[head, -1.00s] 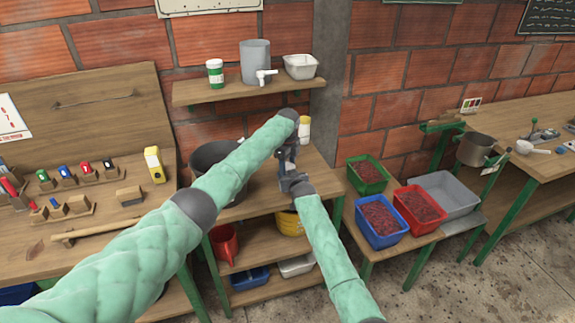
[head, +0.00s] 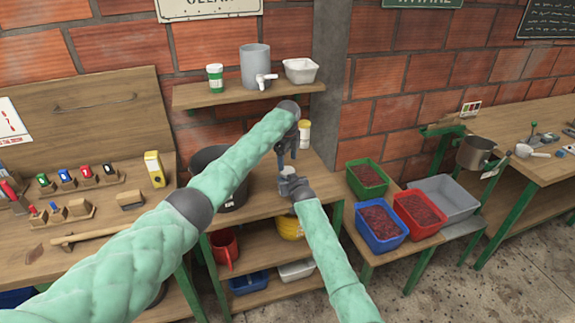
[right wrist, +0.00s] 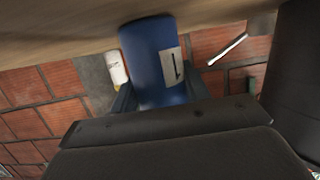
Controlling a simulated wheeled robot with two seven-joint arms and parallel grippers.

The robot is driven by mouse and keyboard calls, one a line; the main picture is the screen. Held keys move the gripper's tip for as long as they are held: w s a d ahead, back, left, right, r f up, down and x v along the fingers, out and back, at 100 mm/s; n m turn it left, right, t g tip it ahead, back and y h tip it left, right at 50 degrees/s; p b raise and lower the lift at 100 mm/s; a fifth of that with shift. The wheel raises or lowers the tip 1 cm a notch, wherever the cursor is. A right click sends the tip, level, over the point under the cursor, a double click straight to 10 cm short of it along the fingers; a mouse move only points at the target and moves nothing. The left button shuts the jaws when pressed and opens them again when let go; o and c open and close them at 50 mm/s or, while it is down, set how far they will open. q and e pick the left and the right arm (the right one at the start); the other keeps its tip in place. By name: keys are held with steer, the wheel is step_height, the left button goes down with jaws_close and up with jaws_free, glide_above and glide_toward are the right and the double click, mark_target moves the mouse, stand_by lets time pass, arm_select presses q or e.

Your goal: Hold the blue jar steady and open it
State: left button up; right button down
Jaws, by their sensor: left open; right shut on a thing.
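The blue jar (right wrist: 155,55) shows in the right wrist view, with a pale label on its side. My right gripper (right wrist: 160,95) is shut on it, one dark finger on each side. In the head view my right gripper (head: 290,183) stands over the shelf table, and its body mostly hides the jar there. A small pale top (head: 287,170) shows just above it; I cannot tell if it is the jar's lid. My left gripper (head: 285,155) is open, pointing down just above that top. Whether its fingers touch it is not clear.
A dark bucket (head: 215,160) stands left of the grippers on the shelf table (head: 258,203). A white container with a yellow cap (head: 304,134) stands behind them. A wall shelf (head: 235,95) hangs above. Crates of red fruit (head: 378,224) are to the right.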

mark_target(288, 170)
arm_select(q)
steer(key=shift+w+a+r, duration=0.1)
steer(key=shift+w+r, duration=0.15)
steer(key=shift+r, duration=0.2)
steer(key=r+m, duration=0.2)
steer(key=shift+s+a+r+m, duration=0.15)
steer(key=shift+a+r+m, duration=0.05)
steer(key=shift+r+m, duration=0.1)
steer(key=shift+d+f+m, duration=0.1)
steer(key=shift+d+m, duration=0.2)
steer(key=shift+f, duration=3.95)
steer(key=c, duration=1)
steer(key=shift+n, duration=1.7)
